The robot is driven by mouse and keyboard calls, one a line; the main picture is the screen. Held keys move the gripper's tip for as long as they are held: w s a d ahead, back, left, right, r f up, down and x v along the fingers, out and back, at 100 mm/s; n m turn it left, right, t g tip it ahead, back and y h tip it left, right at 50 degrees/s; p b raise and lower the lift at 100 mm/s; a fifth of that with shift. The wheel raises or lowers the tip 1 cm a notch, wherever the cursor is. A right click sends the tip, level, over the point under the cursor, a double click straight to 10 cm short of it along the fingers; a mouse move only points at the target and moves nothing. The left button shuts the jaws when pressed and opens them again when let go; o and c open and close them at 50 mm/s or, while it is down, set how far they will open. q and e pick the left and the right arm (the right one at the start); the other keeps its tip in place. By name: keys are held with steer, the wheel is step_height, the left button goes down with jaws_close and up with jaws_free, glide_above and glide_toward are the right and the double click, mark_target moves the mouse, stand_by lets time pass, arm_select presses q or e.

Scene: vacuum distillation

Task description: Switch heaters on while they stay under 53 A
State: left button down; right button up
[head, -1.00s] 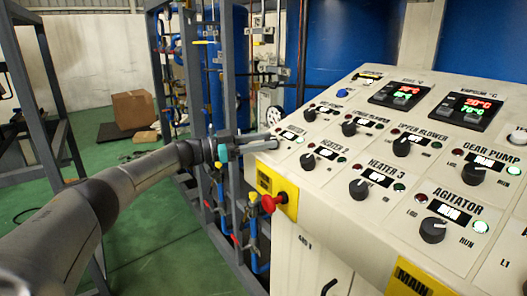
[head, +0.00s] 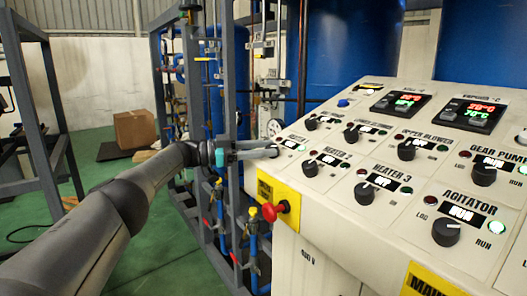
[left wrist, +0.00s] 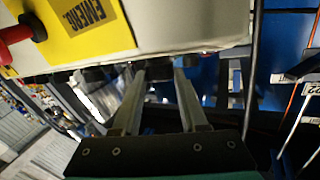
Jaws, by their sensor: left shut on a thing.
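The sloped control panel (head: 330,205) fills the right of the head view. My left gripper (head: 274,151) reaches its left end and is shut on the leftmost knob of the heater row; the fingers hide that knob. A lit display (head: 291,144) is just beside the fingertips. In the left wrist view, the two fingers (left wrist: 158,85) point at the panel's edge. My right gripper is not in view.
A red emergency button (head: 271,212) sticks out of the yellow plate below my left gripper. The agitator knob (head: 446,232) and gear pump knob (head: 484,175) have displays reading RUN. Grey frames with pipes stand behind my left arm. I see no current reading.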

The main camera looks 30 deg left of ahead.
arm_select(q)
steer(key=shift+c, duration=2.2)
jaws_free()
